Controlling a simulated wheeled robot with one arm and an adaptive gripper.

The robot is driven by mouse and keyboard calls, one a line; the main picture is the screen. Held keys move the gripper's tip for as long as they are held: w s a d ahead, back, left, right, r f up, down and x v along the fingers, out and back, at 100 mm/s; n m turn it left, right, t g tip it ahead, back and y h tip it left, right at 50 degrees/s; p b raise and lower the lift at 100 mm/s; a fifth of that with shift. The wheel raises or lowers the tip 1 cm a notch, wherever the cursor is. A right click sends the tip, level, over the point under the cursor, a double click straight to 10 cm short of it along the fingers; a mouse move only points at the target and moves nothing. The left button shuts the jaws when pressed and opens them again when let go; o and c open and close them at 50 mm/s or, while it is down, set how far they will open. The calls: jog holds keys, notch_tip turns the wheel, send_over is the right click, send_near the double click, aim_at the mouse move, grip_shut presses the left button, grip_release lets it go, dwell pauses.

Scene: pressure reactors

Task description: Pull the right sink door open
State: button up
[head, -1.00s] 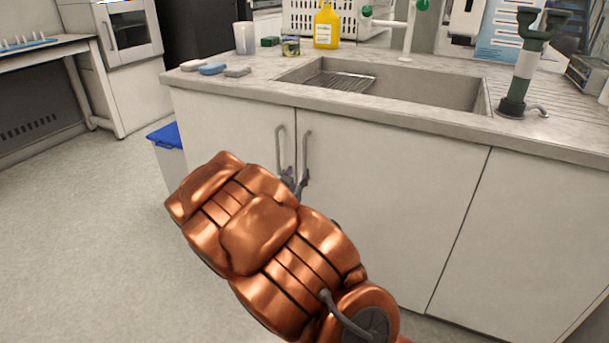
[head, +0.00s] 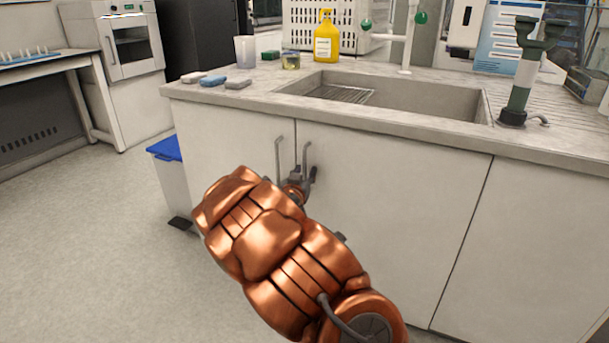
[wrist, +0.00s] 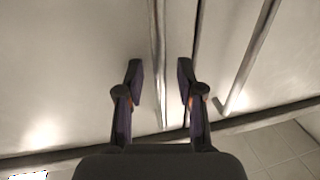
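The right sink door (head: 390,200) is the wide pale panel under the sink and looks flush with its neighbour. Its upright grey bar handle (head: 306,158) is beside the handle of the left door (head: 278,158). My gripper (head: 305,174) is at the lower part of the right door's handle, largely hidden behind my copper-coloured arm. In the wrist view my gripper (wrist: 159,82) has its two dark fingers apart, with one handle bar (wrist: 156,60) between them and a gap on both sides. A second handle (wrist: 248,60) lies beyond the right finger, past the door seam.
The counter edge (head: 400,133) overhangs the doors. A blue-lidded bin (head: 172,178) stands left of the cabinet. Sponges, a yellow bottle (head: 326,38) and a green-and-white fixture (head: 522,80) are on the counter. The floor at left is clear.

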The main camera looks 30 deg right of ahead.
jog(key=shift+w, duration=0.1)
grip_shut()
dwell(0.3)
dwell(0.4)
